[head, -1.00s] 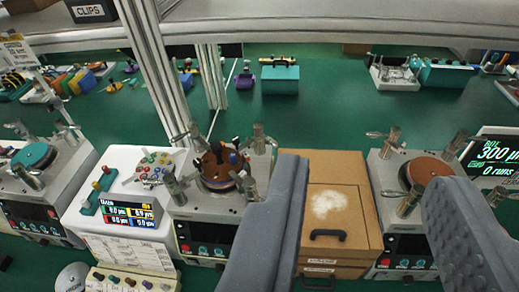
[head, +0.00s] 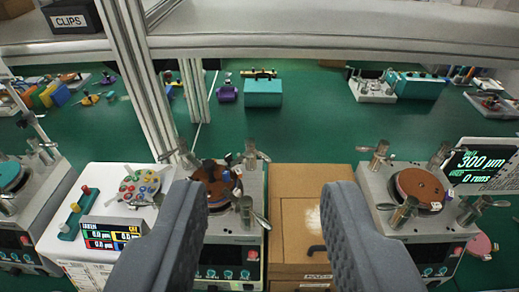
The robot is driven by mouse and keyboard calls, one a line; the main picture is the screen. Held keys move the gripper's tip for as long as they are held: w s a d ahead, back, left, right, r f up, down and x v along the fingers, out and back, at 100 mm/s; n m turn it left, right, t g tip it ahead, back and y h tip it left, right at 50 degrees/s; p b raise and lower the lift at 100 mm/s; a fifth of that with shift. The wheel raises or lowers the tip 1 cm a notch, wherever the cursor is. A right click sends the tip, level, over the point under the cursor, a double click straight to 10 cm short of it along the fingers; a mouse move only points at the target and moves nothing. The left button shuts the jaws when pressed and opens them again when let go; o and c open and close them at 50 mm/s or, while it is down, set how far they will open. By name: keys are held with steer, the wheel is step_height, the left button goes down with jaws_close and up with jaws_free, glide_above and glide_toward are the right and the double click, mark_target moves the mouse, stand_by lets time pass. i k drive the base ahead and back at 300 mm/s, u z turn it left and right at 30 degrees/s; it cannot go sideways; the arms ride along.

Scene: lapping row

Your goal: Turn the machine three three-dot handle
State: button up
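Three lapping machines show. The right machine (head: 432,245) has a brown round plate (head: 420,188) with metal lever handles around it, including a back-left handle (head: 377,153) and a front-left handle (head: 400,212). The middle machine (head: 240,235) carries a brown disc (head: 215,180) with dark parts on it and handles around it, partly hidden by my left finger. The left machine (head: 25,235) is cut by the picture edge. I cannot make out dot marks on any handle. My gripper (head: 265,190) is open and empty, its two grey fingers apart over the middle machine and the box beside it.
A cardboard-brown box (head: 298,215) with a dark handle stands between the middle and right machines. A white console (head: 90,190) with a colored display is left. A 300 µm screen (head: 480,160) stands right. Metal posts (head: 140,80) rise behind.

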mark_target(251, 150)
steer(key=i, duration=0.95)
